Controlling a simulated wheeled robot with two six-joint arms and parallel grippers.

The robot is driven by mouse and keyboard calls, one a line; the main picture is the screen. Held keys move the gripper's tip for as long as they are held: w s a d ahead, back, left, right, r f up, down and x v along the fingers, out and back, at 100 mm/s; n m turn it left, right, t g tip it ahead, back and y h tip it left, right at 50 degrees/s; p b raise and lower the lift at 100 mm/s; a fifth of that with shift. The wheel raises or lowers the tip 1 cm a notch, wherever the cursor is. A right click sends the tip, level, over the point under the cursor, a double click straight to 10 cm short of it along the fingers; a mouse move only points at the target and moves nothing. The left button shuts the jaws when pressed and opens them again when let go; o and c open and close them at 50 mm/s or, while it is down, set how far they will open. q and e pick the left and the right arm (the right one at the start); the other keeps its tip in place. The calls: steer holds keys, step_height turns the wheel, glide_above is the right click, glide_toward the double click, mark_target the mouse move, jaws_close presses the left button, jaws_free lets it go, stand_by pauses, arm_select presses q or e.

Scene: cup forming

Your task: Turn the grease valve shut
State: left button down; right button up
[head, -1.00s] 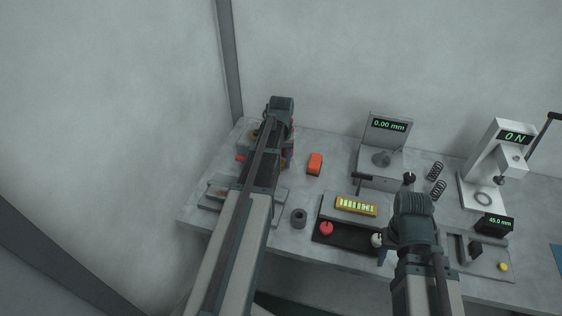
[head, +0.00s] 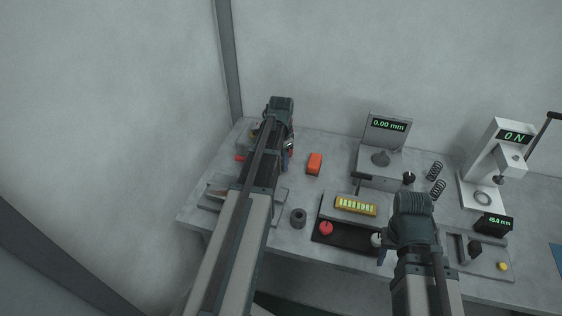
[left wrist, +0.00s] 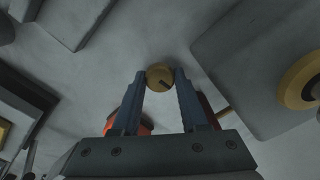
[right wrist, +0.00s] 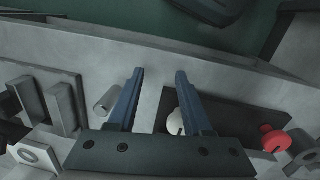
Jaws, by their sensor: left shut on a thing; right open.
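The grease valve appears as a round brass knob (left wrist: 159,77) with a dark slot, between my left fingertips in the left wrist view. My left gripper (left wrist: 160,74) is shut on this knob, one finger on each side. In the head view my left gripper (head: 287,151) is at the back left of the bench, and my arm and wrist hide the knob there. My right gripper (right wrist: 159,74) is open and empty above the bench's front part. In the head view it is beside the dark tray (head: 345,236), near the white knob (head: 376,240).
An orange block (head: 314,163) lies right of my left gripper. A dark ring (head: 298,217), a red knob (head: 325,228) and a yellow display (head: 355,205) are nearer the middle. A gauge stand (head: 388,130) and a press (head: 497,160) stand at the back and right.

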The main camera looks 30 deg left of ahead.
arm_select(q)
steer(key=shift+m, duration=0.9)
steer(key=shift+c, duration=2.1)
jaws_free()
steer(key=shift+r, duration=0.1)
step_height(320, 180, up, 14)
steer(key=p, duration=1.3)
steer(key=shift+p, duration=0.4)
arm_select(e)
step_height(320, 180, up, 14)
arm_select(q)
steer(key=shift+f, duration=0.2)
arm_select(e)
steer(key=shift+f, duration=0.15)
